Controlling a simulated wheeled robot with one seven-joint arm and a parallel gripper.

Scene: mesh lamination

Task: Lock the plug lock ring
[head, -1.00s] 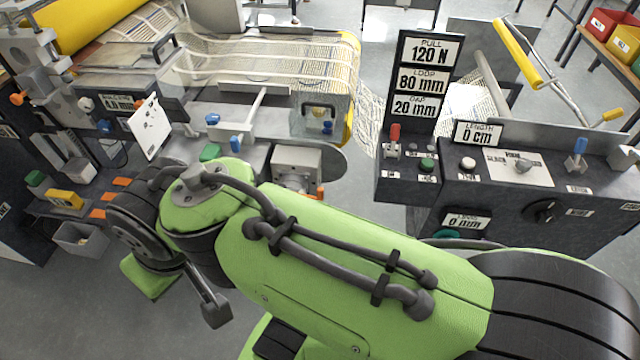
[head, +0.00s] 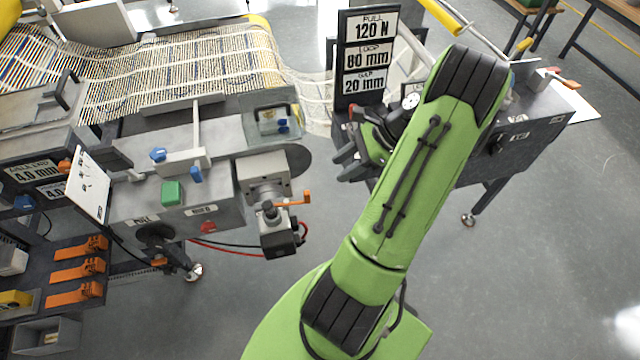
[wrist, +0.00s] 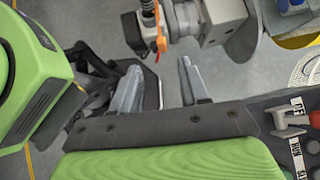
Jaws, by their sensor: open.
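A grey drive unit (head: 264,175) with a black plug-like block (head: 278,240) below it hangs at the front of the left machine. An orange lever or ring part (head: 294,199) sits between them. In the wrist view the orange part (wrist: 160,38) shows at the top, beside a black block (wrist: 135,32) and a coiled stem. I cannot tell for certain which part is the lock ring, nor its locked state. My gripper (wrist: 160,88) is open and empty, its fingers pointing toward these parts but apart from them. In the head view my gripper (head: 343,164) is right of the drive unit.
Red and black cables (head: 222,247) run left from the black block. The right console (head: 545,115), with its sign column (head: 366,60), stands close behind my gripper. Floor between the machines is clear.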

